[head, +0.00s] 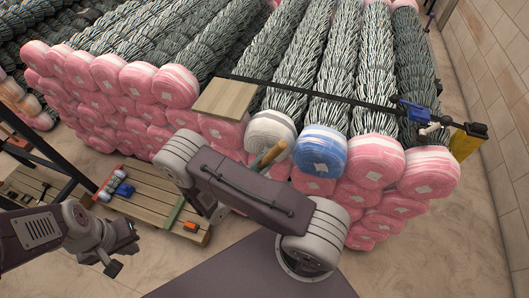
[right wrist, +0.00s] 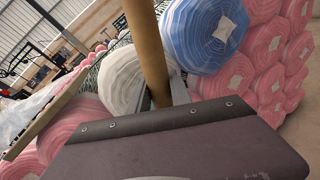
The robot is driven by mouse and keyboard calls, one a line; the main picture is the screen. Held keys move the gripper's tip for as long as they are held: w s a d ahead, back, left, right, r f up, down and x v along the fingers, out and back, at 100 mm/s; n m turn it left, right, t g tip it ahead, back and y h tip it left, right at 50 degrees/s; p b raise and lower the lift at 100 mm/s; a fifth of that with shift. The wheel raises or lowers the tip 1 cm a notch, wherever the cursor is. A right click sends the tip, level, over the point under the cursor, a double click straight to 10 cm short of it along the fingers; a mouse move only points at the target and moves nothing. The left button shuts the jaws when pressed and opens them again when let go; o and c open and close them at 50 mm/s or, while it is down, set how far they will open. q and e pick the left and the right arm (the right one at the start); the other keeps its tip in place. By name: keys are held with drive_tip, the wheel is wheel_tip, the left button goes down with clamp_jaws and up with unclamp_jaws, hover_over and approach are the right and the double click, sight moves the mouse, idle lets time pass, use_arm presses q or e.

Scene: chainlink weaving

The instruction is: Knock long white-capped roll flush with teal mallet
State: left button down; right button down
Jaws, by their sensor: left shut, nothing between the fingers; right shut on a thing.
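The white-capped roll (head: 265,136) lies in the top row of the stack, left of a blue-capped roll (head: 320,151). In the right wrist view its round white end (right wrist: 121,80) is partly covered by a wooden handle (right wrist: 148,50). My right gripper (right wrist: 163,95) is shut on this handle; in the head view my right arm hides most of the gripper, and the handle (head: 269,155) shows in front of the white cap. My left gripper (head: 122,260) is shut and empty at the lower left, away from the stack.
Pink-capped rolls (head: 176,87) surround the white one. A wooden board (head: 226,98) and a long dark bar (head: 320,92) with a blue clamp (head: 412,110) lie on top. A low slatted bench (head: 150,187) with small tools stands left. Floor is clear at right.

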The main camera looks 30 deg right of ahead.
drive_tip(key=shift+d, duration=0.1)
drive_tip(key=shift+w+d, duration=0.5)
drive_tip(key=shift+w, duration=0.05)
idle(0.4)
drive_tip(key=shift+s+a, duration=1.65)
drive_tip(key=shift+a, duration=0.2)
